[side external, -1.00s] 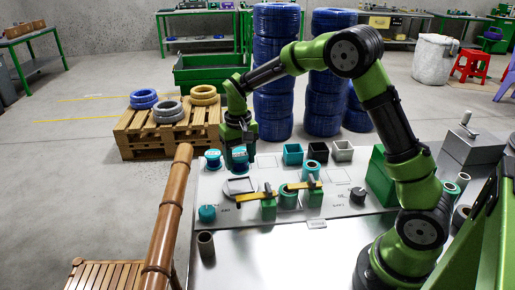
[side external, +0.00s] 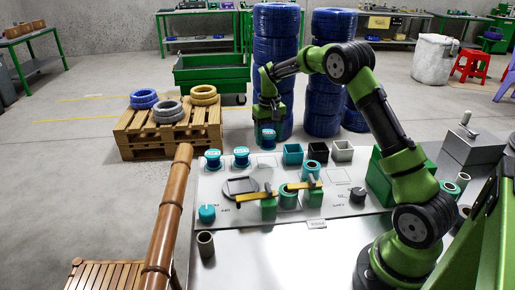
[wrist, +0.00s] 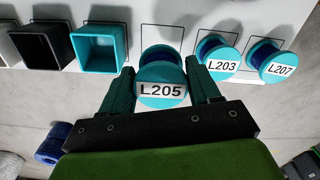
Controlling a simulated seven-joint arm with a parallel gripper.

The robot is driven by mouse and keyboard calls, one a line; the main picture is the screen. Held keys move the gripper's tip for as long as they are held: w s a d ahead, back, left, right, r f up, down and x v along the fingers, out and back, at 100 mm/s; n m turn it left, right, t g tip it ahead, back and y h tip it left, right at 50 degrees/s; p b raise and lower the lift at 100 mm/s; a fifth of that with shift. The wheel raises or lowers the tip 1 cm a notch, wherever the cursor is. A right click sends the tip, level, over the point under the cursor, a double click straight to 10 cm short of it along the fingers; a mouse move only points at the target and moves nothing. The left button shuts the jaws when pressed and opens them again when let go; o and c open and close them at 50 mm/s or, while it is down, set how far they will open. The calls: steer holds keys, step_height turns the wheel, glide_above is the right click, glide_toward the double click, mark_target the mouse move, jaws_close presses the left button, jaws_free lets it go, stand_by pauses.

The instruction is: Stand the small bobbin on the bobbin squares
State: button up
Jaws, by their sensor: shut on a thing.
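The small bobbin, labelled L205 (wrist: 161,94) in the wrist view, has a teal flange and is between my gripper's (wrist: 162,80) two fingers, which are shut on it. In the side view my gripper (side external: 267,122) points down at the panel's far edge, with the held bobbin (side external: 268,139) upright beneath it and seemingly above the panel. An outlined bobbin square (wrist: 162,32) shows just beyond the held bobbin. Bobbins L203 (wrist: 221,63) and L207 (wrist: 277,68) stand on neighbouring squares; they also show in the side view (side external: 241,153) (side external: 213,156).
A teal bin (wrist: 100,46), a black bin (wrist: 44,47) and a grey bin (side external: 342,151) stand in a row beside the squares. Green posts with yellow bars (side external: 269,204) and a teal knob (side external: 207,213) are nearer on the panel. Blue coil stacks (side external: 275,60) rise behind.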

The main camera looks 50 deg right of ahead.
steer(key=shift+f, duration=3)
steer(key=shift+f, duration=0.1)
steer(key=o, duration=0.9)
